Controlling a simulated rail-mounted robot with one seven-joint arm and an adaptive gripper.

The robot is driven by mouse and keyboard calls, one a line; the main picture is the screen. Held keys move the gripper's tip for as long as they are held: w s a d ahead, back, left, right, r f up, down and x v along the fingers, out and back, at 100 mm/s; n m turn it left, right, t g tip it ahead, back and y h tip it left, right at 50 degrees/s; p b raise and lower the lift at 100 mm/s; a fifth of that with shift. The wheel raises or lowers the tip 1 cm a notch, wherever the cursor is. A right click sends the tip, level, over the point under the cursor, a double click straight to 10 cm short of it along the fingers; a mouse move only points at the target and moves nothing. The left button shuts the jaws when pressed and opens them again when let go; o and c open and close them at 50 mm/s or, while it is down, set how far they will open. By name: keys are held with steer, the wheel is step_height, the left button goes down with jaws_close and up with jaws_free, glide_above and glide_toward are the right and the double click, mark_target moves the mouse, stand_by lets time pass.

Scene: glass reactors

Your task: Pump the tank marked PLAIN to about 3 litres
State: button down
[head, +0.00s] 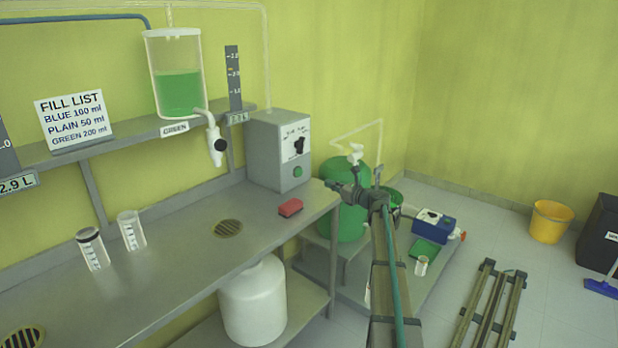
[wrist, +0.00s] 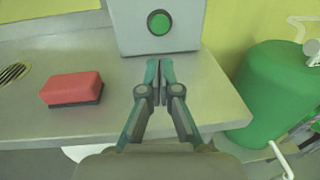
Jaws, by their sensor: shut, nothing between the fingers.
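The grey control box (head: 279,150) stands at the right end of the bench. It has a black selector knob (head: 299,146) and a green button (head: 298,171); the button also shows in the wrist view (wrist: 159,23). I cannot read the knob's labels. My gripper (head: 331,184) is shut and empty, in front of the box and apart from the button; in the wrist view its fingertips (wrist: 160,68) point toward the box just below the button. No tank marked PLAIN is in view. A display (head: 17,185) at the left edge reads 2.9 L; its tank is out of view.
The tank marked GREEN (head: 179,85) holds green liquid above the shelf. The fill list (head: 73,117) stands left of it. A red sponge (head: 290,208) lies on the bench near the box. Two cylinders (head: 92,249) (head: 131,230) stand left. A green drum (head: 344,200) stands beyond the bench end.

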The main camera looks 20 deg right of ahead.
mark_target(301, 171)
steer(key=x, duration=1.4)
steer(key=shift+p, duration=0.4)
steer(key=shift+w+a+r, duration=0.1)
steer(key=shift+w+a, duration=0.25)
steer(key=shift+w, duration=0.3)
steer(key=shift+w+r, duration=0.15)
steer(key=shift+w, duration=0.15)
steer(key=shift+w+a+r, duration=0.1)
steer(key=shift+w+r, duration=0.05)
steer(key=shift+w, duration=0.05)
steer(key=shift+s+p, duration=0.35)
steer(key=shift+s, duration=0.15)
steer(key=v, duration=1.4)
steer(key=shift+d+f, duration=0.2)
steer(key=shift+d, duration=0.1)
